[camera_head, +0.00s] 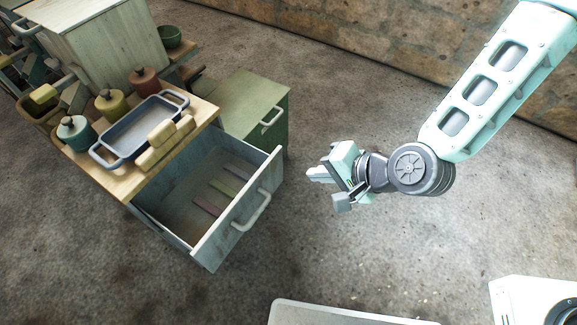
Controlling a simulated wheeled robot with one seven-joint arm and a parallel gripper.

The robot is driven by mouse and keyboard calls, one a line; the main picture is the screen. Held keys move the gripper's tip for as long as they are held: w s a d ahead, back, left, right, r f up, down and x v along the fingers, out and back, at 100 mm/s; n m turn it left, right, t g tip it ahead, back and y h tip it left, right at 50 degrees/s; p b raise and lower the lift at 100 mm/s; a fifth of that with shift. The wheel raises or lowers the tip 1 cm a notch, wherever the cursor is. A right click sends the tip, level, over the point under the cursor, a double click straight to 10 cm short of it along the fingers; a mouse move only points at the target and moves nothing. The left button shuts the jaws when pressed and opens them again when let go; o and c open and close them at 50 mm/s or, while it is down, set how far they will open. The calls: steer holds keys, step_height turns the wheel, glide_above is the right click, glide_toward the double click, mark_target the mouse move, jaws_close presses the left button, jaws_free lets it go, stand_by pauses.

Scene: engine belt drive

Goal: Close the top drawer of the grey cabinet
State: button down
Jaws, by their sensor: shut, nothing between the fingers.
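The grey cabinet stands at the left under a wooden top (128,178). Its top drawer (237,212) is pulled far out toward the lower right, with a light handle (251,210) on its front panel. Several flat strips (223,187) lie on the drawer floor. My gripper (322,186) is to the right of the drawer front, apart from it, with its fingers pointing left toward the drawer. It is shut and holds nothing. The cabinet body below the drawer is mostly hidden.
On the wooden top are a blue-grey tray (139,129), wooden blocks (165,146) and lidded pots (76,132). A green cabinet (245,102) with a handle stands behind the drawer. A pale box (104,42) and green bowl (168,37) are farther back. Concrete floor between drawer and arm is clear.

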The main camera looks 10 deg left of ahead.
mark_target(269, 168)
steer(key=x, duration=0.3)
steer(key=a+r+x, duration=0.1)
steer(key=x, duration=0.2)
steer(key=b+x, duration=0.1)
steer(key=x, duration=0.3)
steer(key=shift+w+a+r, duration=0.25)
steer(key=shift+r, duration=0.05)
steer(key=shift+w+a, duration=0.15)
steer(key=shift+a, duration=0.3)
